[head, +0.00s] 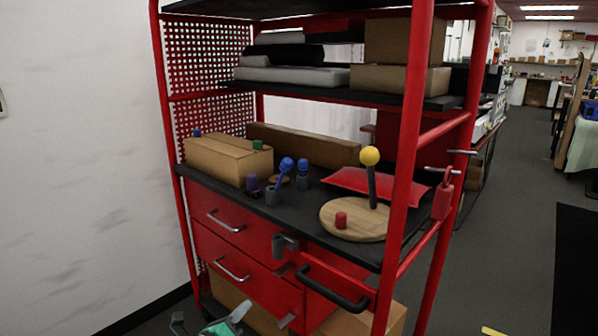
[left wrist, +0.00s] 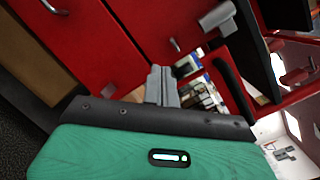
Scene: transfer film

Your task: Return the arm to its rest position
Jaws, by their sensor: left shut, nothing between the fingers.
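My left gripper (head: 240,312) shows at the bottom edge of the head view, with its teal body cut off by the frame. It is low in front of the red drawers of the workbench cart. In the left wrist view its two grey fingers (left wrist: 162,84) are together with nothing between them. They point toward the red cart front (left wrist: 130,30), apart from the handles as far as I can tell. My right gripper is in neither view.
The red cart has a black worktop (head: 235,199) holding a cardboard box (head: 228,162), a wooden disc (head: 350,228) with a yellow-topped stick, a red pouch (head: 375,182) and small knobbed pieces. A black handle (head: 333,289) juts from its front. Open floor (head: 500,230) lies right.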

